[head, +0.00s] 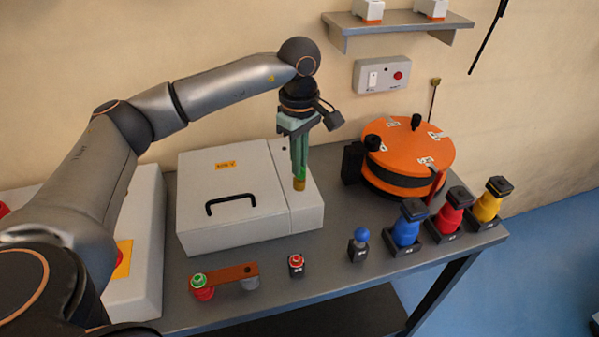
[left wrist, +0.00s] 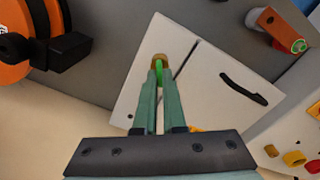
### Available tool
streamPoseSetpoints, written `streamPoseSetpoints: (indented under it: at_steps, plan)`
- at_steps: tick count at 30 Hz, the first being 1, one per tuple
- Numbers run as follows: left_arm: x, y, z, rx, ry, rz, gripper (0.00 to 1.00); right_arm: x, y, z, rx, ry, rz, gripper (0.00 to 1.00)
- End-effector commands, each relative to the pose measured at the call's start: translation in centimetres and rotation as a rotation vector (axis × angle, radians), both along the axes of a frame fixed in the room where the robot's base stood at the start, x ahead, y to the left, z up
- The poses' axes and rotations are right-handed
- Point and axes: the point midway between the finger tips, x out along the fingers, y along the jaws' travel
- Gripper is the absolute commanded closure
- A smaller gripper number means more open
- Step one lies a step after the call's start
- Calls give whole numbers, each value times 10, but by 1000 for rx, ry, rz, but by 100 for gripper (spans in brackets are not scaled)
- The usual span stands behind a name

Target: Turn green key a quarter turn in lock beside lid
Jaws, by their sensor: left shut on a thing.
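The white box has a lid (head: 215,175) with a black handle, and a narrow fixed strip (head: 305,205) along its right side. My left gripper (head: 299,180) points down over this strip, its fingers shut on the green key (left wrist: 159,74). The key shows as a thin green piece between the fingertips in the left wrist view. A brass-coloured lock (left wrist: 160,59) sits at the fingertips on the strip beside the lid. The fingers hide most of the key, so I cannot tell its turn angle or how deep it sits. The lid is down. My right gripper is not in view.
An orange round machine (head: 408,150) stands right of the box. Blue, red and yellow knobbed pieces (head: 405,230) line the table's right front. A copper bar (head: 235,274) and a small red button block (head: 296,265) lie in front. A wall shelf (head: 400,25) hangs behind.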

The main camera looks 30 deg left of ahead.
Motion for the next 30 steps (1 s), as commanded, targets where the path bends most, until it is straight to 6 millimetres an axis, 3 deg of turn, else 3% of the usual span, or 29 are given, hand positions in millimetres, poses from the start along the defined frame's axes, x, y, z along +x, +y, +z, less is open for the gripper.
streamPoseSetpoints:
  at_steps: [4,13,25,30]
  plan:
    - [0,0,0,0,-2,-82,100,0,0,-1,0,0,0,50]
    - [1,0,0,1,-2,-443,100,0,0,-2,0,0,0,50]
    - [1,0,0,1,-2,-506,100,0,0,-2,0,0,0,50]
    - [1,0,0,1,-2,-660,100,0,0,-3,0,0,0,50]
